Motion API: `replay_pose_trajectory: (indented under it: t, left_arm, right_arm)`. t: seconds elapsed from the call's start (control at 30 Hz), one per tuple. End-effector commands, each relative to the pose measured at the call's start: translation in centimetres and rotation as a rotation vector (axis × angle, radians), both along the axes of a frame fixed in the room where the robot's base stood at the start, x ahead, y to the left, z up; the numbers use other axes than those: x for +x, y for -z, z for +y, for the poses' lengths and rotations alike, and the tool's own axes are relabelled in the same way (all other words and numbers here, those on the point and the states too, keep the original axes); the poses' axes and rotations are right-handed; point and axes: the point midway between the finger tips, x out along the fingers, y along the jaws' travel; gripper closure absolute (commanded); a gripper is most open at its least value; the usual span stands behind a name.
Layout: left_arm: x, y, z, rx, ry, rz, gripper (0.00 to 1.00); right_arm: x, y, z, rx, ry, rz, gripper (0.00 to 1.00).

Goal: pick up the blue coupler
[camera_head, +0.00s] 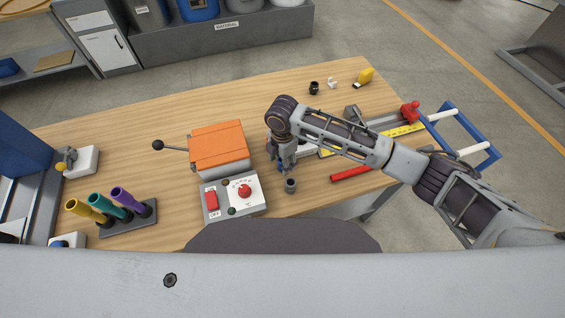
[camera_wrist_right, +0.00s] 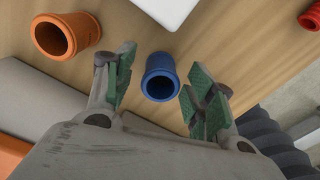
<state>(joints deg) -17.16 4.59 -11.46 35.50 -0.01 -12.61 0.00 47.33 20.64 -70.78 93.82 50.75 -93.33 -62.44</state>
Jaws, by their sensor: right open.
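The blue coupler (camera_wrist_right: 160,80) is a short hollow tube on the wooden bench. In the right wrist view its open end faces me, and it lies between the two green-padded fingers with a gap on both sides. My right gripper (camera_wrist_right: 164,92) is open and empty above it. In the head view my right gripper (camera_head: 286,166) points down at the bench right of the orange box, and it mostly hides the coupler there. My left gripper does not show.
An orange coupler (camera_wrist_right: 70,36) lies beside the left finger, and a red ring-like part (camera_wrist_right: 311,17) is farther off. An orange box (camera_head: 218,146) and a switch panel (camera_head: 232,198) stand left of the gripper. A grey cylinder (camera_head: 290,186) and a red tube (camera_head: 350,173) are close by.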

Motion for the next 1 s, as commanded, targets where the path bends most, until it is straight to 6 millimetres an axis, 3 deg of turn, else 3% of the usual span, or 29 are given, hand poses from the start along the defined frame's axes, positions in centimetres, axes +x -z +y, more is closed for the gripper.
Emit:
replay_pose_trajectory:
  t: [0.2, 0.67, 1.0]
  left_arm:
    - [0.0, -0.1, 0.0, 0.0, 0.0, 0.0, 0.6]
    - [0.0, -0.1, 0.0, 0.0, 0.0, 0.0, 0.6]
    - [0.0, -0.1, 0.0, 0.0, 0.0, 0.0, 0.6]
  right_arm:
    - [0.0, 1.7, -0.1, -0.001, 0.0, -0.001, 0.45]
    - [0.0, 1.8, -0.1, -0.001, -0.001, -0.001, 0.45]
    - [0.0, 1.8, -0.1, -0.001, 0.0, -0.001, 0.82]
